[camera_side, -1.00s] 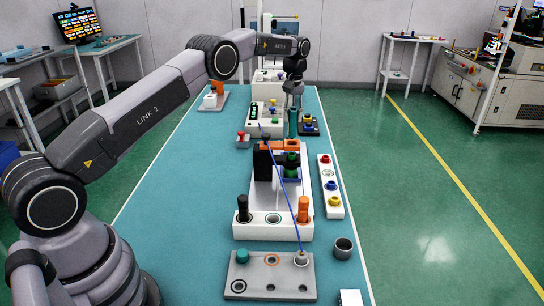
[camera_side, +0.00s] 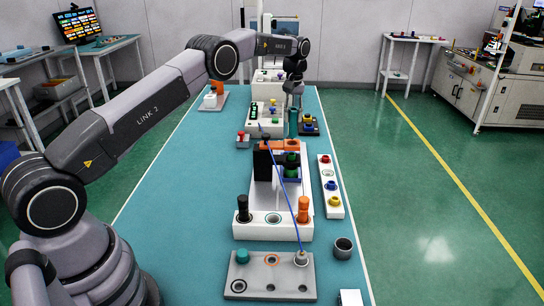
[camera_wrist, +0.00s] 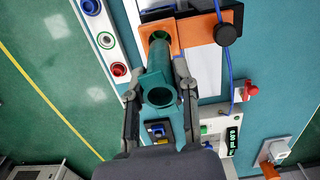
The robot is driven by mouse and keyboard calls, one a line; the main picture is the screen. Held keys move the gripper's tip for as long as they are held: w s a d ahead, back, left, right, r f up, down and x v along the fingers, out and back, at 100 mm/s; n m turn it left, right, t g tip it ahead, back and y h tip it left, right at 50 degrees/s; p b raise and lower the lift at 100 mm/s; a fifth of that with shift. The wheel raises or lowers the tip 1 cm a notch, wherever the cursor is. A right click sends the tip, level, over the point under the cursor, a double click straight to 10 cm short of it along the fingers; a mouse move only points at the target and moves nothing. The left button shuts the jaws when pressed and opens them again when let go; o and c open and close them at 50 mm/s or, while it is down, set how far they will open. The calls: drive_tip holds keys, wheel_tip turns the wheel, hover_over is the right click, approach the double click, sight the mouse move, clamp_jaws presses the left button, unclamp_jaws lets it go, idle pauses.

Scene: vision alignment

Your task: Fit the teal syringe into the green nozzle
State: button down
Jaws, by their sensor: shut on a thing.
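My gripper (camera_wrist: 159,88) is shut on the teal syringe (camera_wrist: 157,66), one finger on each side of its barrel. The flange and open round end face the wrist camera; the far end overlaps the orange bracket (camera_wrist: 191,31). In the side view the syringe (camera_side: 293,123) hangs upright below my gripper, behind the orange bracket (camera_side: 279,145). A green part that looks like the nozzle (camera_side: 291,158) sits under that bracket. In the wrist view the syringe covers most of the bracket's opening, so I cannot tell whether the tip touches the nozzle.
A white strip with colored rings (camera_side: 330,188) lies to the right. A black block (camera_side: 262,165) stands left of the nozzle. The teal table (camera_side: 175,220) is clear at left.

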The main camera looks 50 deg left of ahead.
sight(292, 133)
drive_tip(key=shift+f, duration=0.25)
drive_tip(key=shift+f, duration=1.2)
drive_tip(key=shift+f, duration=0.25)
drive_tip(key=shift+f, duration=0.9)
drive_tip(key=shift+f, duration=0.5)
idle(0.3)
drive_tip(key=c, duration=0.8)
unclamp_jaws()
drive_tip(key=shift+o, duration=0.4)
drive_tip(key=o, duration=0.3)
drive_tip(key=shift+o, duration=0.2)
